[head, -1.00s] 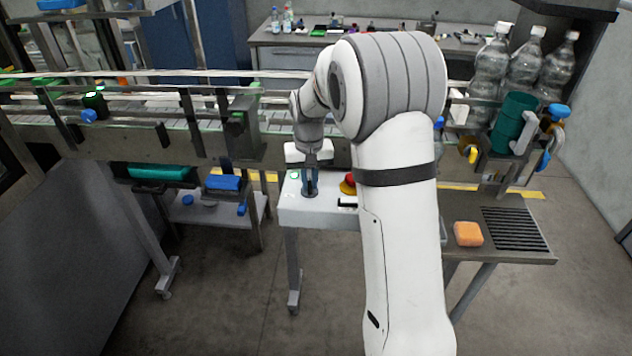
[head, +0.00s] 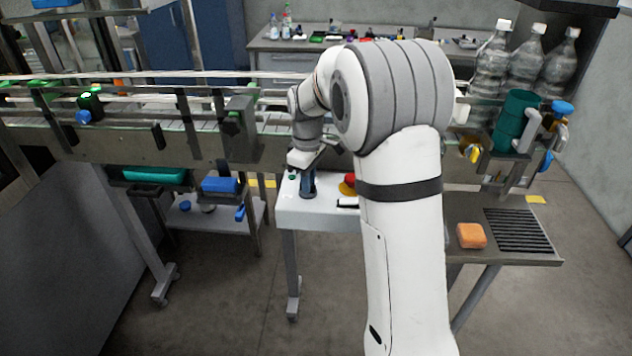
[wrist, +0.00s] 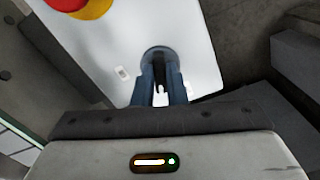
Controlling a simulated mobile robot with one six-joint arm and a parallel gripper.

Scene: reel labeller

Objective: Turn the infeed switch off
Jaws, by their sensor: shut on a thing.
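The infeed switch is a dark round knob (wrist: 157,53) on a white control box (wrist: 195,30), seen in the wrist view between my fingers. My gripper (wrist: 159,70) has its two blue fingers closed on the knob from above, and they hide much of it. A small white mark shows between the fingers. In the head view my gripper (head: 308,187) is down on the top of the control box (head: 325,212), and the knob's position cannot be read. A small green lamp (head: 292,177) beside the gripper looks dark.
A red emergency button on a yellow base (head: 347,185) stands right of my gripper, and it also shows in the wrist view (wrist: 82,6). The conveyor (head: 150,140) runs behind the box. An orange block (head: 471,236) lies on a side table at right.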

